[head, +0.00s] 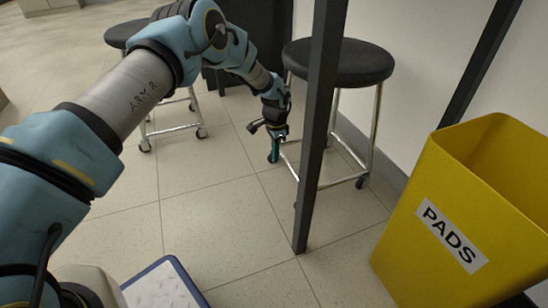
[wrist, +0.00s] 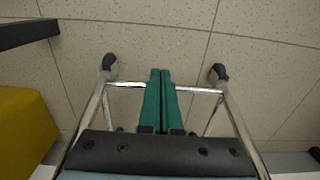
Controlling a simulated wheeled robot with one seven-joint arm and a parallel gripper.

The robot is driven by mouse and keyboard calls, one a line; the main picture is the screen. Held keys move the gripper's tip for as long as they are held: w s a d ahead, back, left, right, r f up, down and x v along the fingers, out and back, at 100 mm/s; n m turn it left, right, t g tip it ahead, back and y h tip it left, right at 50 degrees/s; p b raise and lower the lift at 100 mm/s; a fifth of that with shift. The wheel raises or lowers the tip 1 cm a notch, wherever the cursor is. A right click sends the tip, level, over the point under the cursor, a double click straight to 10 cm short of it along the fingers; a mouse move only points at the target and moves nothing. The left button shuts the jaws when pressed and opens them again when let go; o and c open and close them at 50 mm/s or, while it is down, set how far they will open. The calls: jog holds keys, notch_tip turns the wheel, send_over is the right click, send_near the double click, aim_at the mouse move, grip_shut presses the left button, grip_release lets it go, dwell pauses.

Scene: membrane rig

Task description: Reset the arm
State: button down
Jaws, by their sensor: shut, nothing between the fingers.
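My arm reaches from the left across the head view. My gripper (head: 277,158) hangs low near the middle of that view, beside a black-topped stool. In the wrist view, the two green fingers of my gripper (wrist: 161,72) lie side by side and touch. Nothing shows between them. The stool's metal legs and casters show behind the fingers in the wrist view.
A dark post (head: 318,130) stands just right of my gripper. A black-topped wheeled stool (head: 340,62) is behind it, and another stool (head: 122,34) is further left. A yellow bin (head: 470,215) labelled PADS is at right. A blue-edged white board (head: 165,285) lies at bottom. Floor between is clear.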

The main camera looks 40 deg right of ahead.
jog(key=shift+r, duration=0.25)
jog(key=w+a+r+n+p, duration=0.2)
jog(key=w+a+r+n, duration=0.2)
jog(key=w+a+r, duration=0.6)
jog(key=w+a+r+n+p, duration=0.1)
jog(key=w+a+r+n, duration=0.15)
jog(key=a+r, duration=0.6)
jog(key=w+a+r+n+p, duration=0.15)
jog(key=a+r+n, duration=0.35)
jog(key=a, duration=0.7)
jog(key=s+a+r+n+t+p, duration=0.1)
jog(key=s+a+r+n, duration=0.25)
jog(key=a, duration=0.55)
jog(key=s+a+r+n+p, duration=0.1)
jog(key=s+a+r+n, duration=0.2)
jog(key=s+a+r, duration=0.35)
jog(key=s+a+r+n+t+p, duration=0.1)
jog(key=s+a+r+n, duration=0.15)
jog(key=a, duration=0.85)
notch_tip(320, 180, up, 38)
jog(key=p, duration=3.7)
jog(key=shift+d+f+p, duration=0.2)
jog(key=shift+p, duration=0.1)
